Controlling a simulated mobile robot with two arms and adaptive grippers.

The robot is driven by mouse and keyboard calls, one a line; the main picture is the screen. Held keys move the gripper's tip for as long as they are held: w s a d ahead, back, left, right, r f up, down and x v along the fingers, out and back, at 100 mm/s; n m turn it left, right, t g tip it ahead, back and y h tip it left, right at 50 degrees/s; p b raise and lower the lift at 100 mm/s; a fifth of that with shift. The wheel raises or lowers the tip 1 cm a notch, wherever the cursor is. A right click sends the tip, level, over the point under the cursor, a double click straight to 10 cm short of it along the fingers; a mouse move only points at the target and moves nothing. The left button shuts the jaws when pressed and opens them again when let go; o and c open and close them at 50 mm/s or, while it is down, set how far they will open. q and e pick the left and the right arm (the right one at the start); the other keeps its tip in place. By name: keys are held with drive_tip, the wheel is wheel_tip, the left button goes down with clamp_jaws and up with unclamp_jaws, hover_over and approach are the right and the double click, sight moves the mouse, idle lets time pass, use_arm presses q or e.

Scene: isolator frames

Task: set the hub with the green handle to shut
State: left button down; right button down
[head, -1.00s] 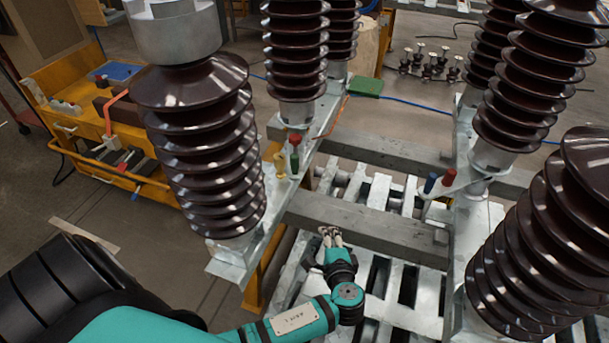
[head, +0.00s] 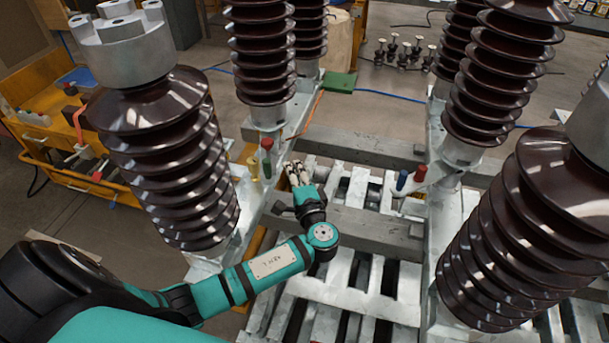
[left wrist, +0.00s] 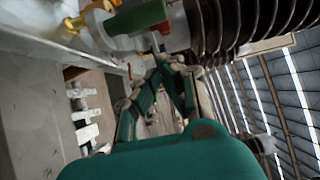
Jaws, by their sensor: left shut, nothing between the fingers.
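The green handle (head: 266,168) stands on the steel beam at the left, below a red handle (head: 267,144) and beside a yellow one (head: 253,167). Its hub is small and partly hidden in the head view. My left gripper (head: 297,170) is shut and empty, a short way right of the green handle and apart from it there. In the left wrist view the green handle (left wrist: 138,16) lies at the top, just beyond the fingertips of my left gripper (left wrist: 163,62); I cannot tell whether they touch its hub. My right gripper is out of view.
Tall brown ribbed insulators (head: 165,150) stand close on both sides of my left arm. A grey crossbeam (head: 375,232) runs under the wrist. A blue handle (head: 401,182) and another red handle (head: 420,174) stand on the right beam. White slats (head: 350,305) lie below.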

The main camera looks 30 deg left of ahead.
sight(270, 168)
use_arm(q)
drive_tip(key=shift+s+a, duration=0.7)
drive_tip(key=shift+a, duration=0.2)
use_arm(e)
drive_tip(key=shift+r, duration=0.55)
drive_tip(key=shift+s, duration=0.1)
use_arm(q)
drive_tip(key=shift+s+a+p, duration=0.45)
drive_tip(key=shift+s+a, duration=0.65)
drive_tip(key=shift+a, duration=0.2)
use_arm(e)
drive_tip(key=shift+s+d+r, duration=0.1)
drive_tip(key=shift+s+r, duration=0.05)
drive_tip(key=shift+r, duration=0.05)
use_arm(q)
drive_tip(key=shift+w, duration=0.1)
